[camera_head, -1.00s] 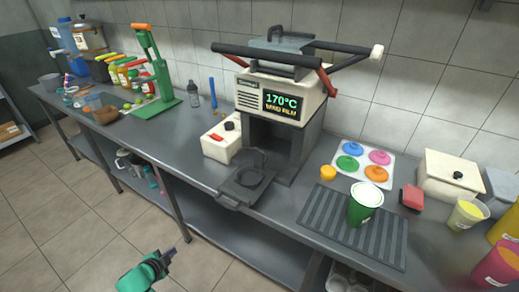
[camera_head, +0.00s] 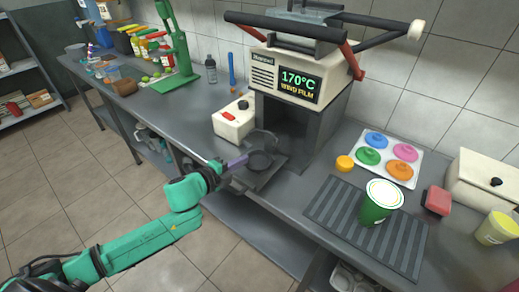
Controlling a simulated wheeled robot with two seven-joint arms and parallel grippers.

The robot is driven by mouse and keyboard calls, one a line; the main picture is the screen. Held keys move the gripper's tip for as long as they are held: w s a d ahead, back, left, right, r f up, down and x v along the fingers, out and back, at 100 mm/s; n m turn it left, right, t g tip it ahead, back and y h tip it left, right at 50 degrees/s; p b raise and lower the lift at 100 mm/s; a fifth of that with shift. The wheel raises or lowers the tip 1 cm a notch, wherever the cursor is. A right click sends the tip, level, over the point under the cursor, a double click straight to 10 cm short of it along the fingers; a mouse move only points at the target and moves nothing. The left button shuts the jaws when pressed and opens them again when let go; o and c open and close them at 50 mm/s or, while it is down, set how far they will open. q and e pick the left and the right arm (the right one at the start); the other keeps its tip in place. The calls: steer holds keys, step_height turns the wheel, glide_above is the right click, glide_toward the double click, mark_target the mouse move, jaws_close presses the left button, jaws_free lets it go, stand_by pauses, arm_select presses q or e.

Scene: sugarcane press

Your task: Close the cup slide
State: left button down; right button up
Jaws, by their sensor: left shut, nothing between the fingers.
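The cup slide (camera_head: 268,178) is a dark flat tray with a round ring-shaped holder on it. It sticks out at the front of the sealing machine (camera_head: 304,88), which has a cream top, a dark opening below and a display reading 170°C. No cup shows in the slide's ring. My left gripper (camera_head: 238,161) is shut and empty at the slide's front left end, its tips pointing right toward the ring. I cannot tell whether the tips touch the slide. My right gripper is not in view.
A green cup with a white top (camera_head: 379,203) stands on a ribbed dark mat (camera_head: 335,220) to the right. A cream box (camera_head: 234,122) stands left of the machine. Coloured lids lie on a white tray (camera_head: 366,139). The floor in front of the counter is clear.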

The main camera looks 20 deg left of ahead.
mark_target(265, 146)
arm_select(q)
steer(key=x, duration=0.6)
steer(key=r+p+x, duration=0.1)
steer(key=x, duration=0.2)
steer(key=shift+w+d, duration=0.15)
steer(key=shift+w, duration=0.1)
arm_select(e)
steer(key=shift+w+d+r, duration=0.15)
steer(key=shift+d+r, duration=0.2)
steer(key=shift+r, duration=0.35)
